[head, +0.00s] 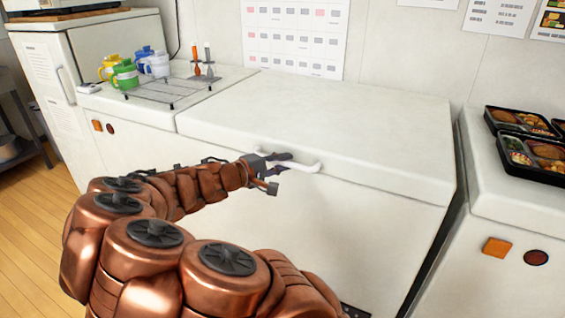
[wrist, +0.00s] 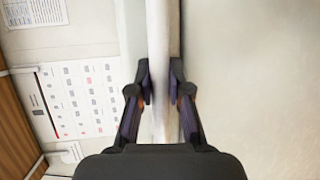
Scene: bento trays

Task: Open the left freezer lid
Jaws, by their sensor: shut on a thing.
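The white freezer lid (head: 330,115) is a flat slab on a white chest in the middle of the head view, and it looks closed. A white bar handle (head: 314,167) sticks out from its front edge. My gripper (head: 284,168) reaches the handle from the left, with its dark fingers around the bar. In the wrist view, the handle (wrist: 160,60) runs upright between the two fingers of my gripper (wrist: 160,88), which are shut on it. Part of the handle is hidden by the fingers in the head view.
Filled bento trays (head: 535,152) lie on the right counter. A calendar sheet (head: 295,36) hangs on the wall behind. The lid's top is bare.

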